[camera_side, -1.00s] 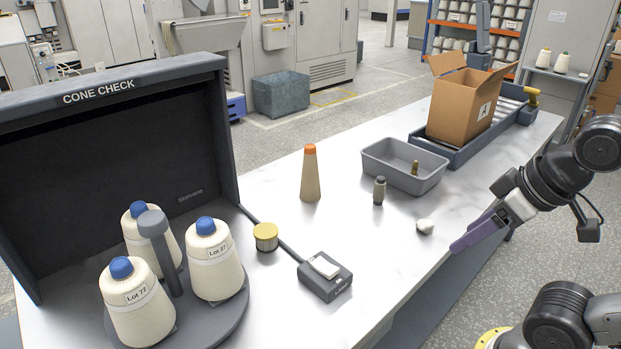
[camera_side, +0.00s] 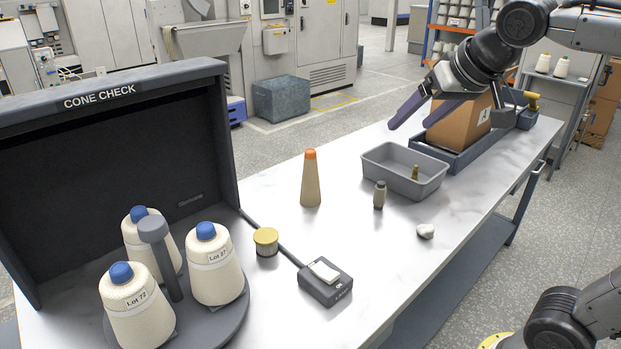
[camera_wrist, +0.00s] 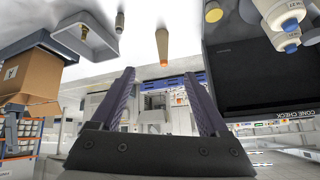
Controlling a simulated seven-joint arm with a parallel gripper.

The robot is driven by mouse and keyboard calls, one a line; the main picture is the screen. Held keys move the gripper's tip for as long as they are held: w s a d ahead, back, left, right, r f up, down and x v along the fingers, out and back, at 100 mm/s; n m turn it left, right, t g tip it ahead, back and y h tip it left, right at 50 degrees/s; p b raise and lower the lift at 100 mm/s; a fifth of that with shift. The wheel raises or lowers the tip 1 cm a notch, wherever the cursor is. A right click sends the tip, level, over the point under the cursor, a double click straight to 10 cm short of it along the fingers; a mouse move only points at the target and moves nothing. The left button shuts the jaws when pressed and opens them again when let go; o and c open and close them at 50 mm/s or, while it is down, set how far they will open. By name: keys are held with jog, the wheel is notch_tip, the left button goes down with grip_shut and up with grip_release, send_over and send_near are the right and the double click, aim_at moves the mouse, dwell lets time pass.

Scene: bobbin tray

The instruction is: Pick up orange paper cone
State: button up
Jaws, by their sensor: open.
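The orange-tipped paper cone (camera_side: 310,180) stands upright on the white table in the middle of the side view. Its body is tan and its narrow top is orange. In the wrist view the cone (camera_wrist: 163,45) appears beyond the fingertips, between the two fingers' lines. My gripper (camera_side: 407,112) is open and empty, above the far part of the table, to the right of the cone and higher, well apart from it. Its two dark purple fingers also show in the wrist view (camera_wrist: 160,76).
A grey bin (camera_side: 402,172) holds a small brass piece (camera_side: 414,171). A cardboard box (camera_side: 458,128) is below my gripper. Blue-tipped yarn cones (camera_side: 214,265) stand left.

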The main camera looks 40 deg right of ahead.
jog(key=w+d+r+m+h, duration=0.1)
jog(key=w+d+r, duration=0.1)
jog(key=w, duration=1)
jog(key=m+g, duration=0.1)
jog(key=g, duration=0.1)
send_over(311, 152)
jog(key=s+a, duration=0.2)
jog(key=s, duration=0.1)
notch_tip(311, 152, down, 15)
jog(key=shift+h, duration=0.4)
jog(key=x, duration=0.7)
jog(key=shift+s+a+f, duration=0.1)
jog(key=shift+s, duration=0.05)
jog(key=x, duration=0.5)
jog(key=shift+s+a+f, duration=0.1)
jog(key=shift+s+f, duration=0.15)
jog(key=shift+f, duration=0.05)
jog(key=shift+w+d+f, duration=0.2)
jog(key=shift+w+f, duration=0.1)
jog(key=shift+f, duration=0.1)
grip_shut()
